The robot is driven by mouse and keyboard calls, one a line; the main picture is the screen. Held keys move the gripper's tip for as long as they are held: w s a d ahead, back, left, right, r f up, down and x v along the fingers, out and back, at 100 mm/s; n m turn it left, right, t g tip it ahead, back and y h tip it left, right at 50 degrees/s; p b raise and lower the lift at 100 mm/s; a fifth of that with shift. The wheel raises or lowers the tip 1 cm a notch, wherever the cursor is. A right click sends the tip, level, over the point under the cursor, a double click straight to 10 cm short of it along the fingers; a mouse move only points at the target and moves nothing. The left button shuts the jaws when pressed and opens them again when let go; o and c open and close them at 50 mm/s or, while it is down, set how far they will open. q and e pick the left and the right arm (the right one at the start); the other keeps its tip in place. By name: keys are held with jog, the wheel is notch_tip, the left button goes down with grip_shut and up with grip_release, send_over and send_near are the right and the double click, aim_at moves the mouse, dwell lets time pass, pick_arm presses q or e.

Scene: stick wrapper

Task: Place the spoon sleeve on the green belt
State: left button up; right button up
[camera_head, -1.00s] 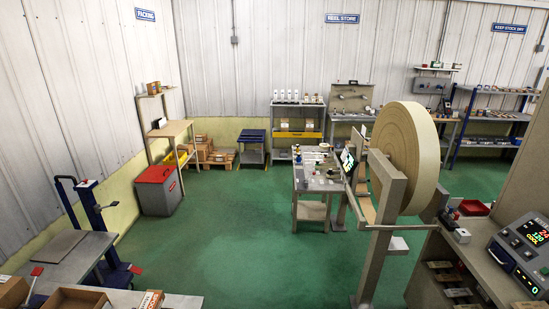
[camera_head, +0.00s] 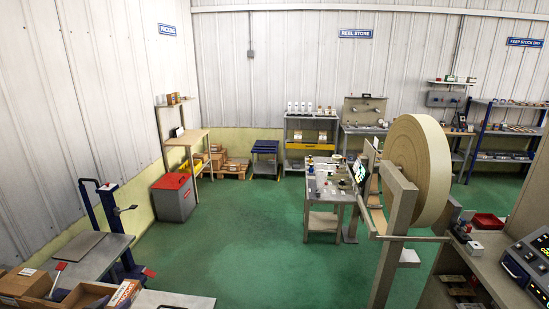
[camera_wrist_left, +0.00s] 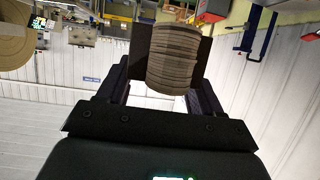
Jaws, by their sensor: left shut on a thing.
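In the left wrist view my left gripper (camera_wrist_left: 160,75) is shut on a brown, ribbed, rounded stack (camera_wrist_left: 173,62), which looks like the spoon sleeve. A dark finger plate stands against its left side. The far end of the stack reaches toward the top of that view. The wrist view is upside down, with the wall below and the tables above. I cannot make out my left gripper in the head view. I cannot make out a green belt in either view. My right gripper is in neither view.
A large paper reel (camera_head: 418,172) on a stand is right of centre, beside a small work table (camera_head: 334,193). A control box (camera_head: 530,262) is at the lower right. Cartons (camera_head: 27,284) are at the lower left. The green floor (camera_head: 220,240) between is clear.

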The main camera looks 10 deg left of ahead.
pick_arm(q)
jog(key=a+r, duration=0.5)
jog(key=d+r+m+h, duration=0.2)
jog(key=d+r+h, duration=0.15)
jog(key=d, duration=1.35)
jog(key=s+d+r+m+h, duration=0.1)
jog(key=s+d+r+m, duration=0.2)
jog(key=d, duration=0.6)
jog(key=s+d+r+h, duration=0.2)
jog(key=s+d+r, duration=0.15)
jog(key=d, duration=0.55)
jog(key=d+f, duration=0.1)
jog(key=d, duration=0.8)
notch_tip(320, 180, down, 11)
jog(key=b, duration=1)
jog(key=s+r+n+y+p, duration=0.3)
jog(key=s+r+p, duration=0.3)
jog(key=p, duration=1.4)
jog(key=shift+s+d+r+y, duration=0.15)
jog(key=shift+s+d+y, duration=0.15)
jog(key=shift+s+y, duration=0.4)
